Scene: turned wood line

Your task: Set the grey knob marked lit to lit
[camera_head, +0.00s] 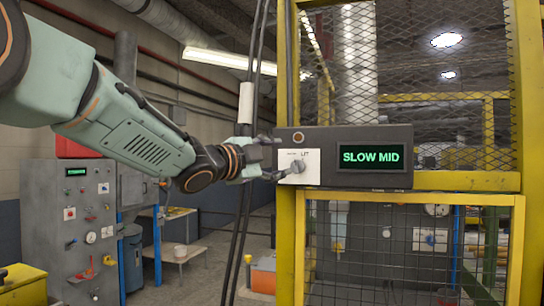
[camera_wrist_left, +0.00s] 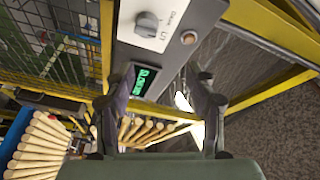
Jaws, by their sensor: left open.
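The grey knob (camera_head: 297,167) sits on a white plate marked LIT, at the left end of a dark control box (camera_head: 325,140) on a yellow frame. The knob also shows at the top of the left wrist view (camera_wrist_left: 147,22). I cannot tell which way its pointer is set. The box's display (camera_head: 371,157) reads SLOW MID in green. My left gripper (camera_head: 272,158) is just left of the plate in the head view. In the left wrist view its fingers (camera_wrist_left: 163,85) are spread with nothing between them, and the knob lies beyond them. My right gripper is out of view.
A round button (camera_head: 298,137) is above the plate. Yellow posts and mesh surround the box. Dark cables (camera_head: 239,220) hang to the left. A grey cabinet (camera_head: 85,230) stands at the far left. The left wrist view shows turned wood pieces in a blue bin (camera_wrist_left: 35,145).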

